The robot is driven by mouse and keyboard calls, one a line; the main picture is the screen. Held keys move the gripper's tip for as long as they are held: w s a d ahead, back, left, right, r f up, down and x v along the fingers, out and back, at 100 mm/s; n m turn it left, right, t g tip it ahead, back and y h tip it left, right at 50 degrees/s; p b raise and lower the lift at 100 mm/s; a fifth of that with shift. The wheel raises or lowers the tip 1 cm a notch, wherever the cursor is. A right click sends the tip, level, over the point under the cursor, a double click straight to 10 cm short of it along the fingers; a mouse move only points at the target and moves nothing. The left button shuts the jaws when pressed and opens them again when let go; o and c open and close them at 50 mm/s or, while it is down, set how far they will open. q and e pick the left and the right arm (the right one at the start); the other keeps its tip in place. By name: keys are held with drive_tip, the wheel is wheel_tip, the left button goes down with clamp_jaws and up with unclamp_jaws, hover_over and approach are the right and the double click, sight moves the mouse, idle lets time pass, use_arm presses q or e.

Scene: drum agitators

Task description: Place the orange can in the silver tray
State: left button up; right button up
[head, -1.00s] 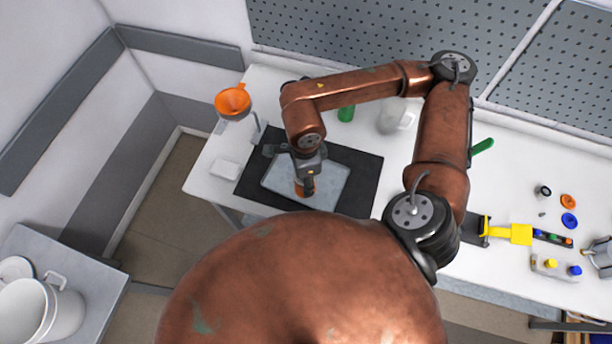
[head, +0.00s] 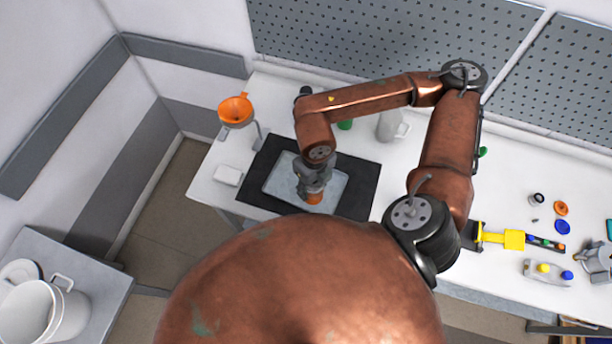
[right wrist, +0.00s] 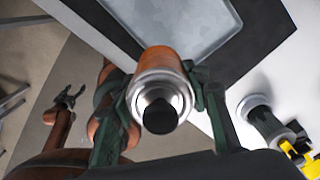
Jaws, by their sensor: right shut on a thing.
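The orange can (head: 314,199) is held in my right gripper (head: 314,187). In the right wrist view the can (right wrist: 158,59) has an orange body, a silver shoulder and a black cap facing the camera, with green-grey fingers on both sides. The silver tray (head: 275,184) lies on a black mat. In the head view the can overlaps the tray's front right edge; in the right wrist view the tray (right wrist: 185,20) lies beyond the can. The can's height above the table is unclear. My left gripper (right wrist: 68,97) shows small in the right wrist view, fingers apart and empty.
The black mat (head: 362,187) surrounds the tray on the white table. An orange funnel on a stand (head: 236,109) and a white block (head: 228,175) are at the left. A green object (head: 345,125) and a pale jug (head: 391,125) stand behind. A yellow tool (head: 513,239) lies right.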

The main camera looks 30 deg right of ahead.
drive_tip(key=w+d+f, duration=0.1)
drive_tip(key=w+f, duration=0.1)
drive_tip(key=w+f+p, duration=0.1)
drive_tip(key=w+f, duration=0.2)
drive_tip(key=w+d+f+p, duration=0.1)
drive_tip(key=w+f, duration=0.1)
drive_tip(key=w, duration=0.1)
drive_tip(key=shift+w+d+f, duration=0.15)
drive_tip(key=shift+d+f, duration=0.1)
drive_tip(key=shift+d, duration=0.05)
wheel_tip(320, 180, down, 3)
drive_tip(key=shift+r+p, duration=0.1)
drive_tip(key=shift+p, duration=0.7)
drive_tip(key=shift+f, duration=0.35)
drive_tip(key=o, duration=1.3)
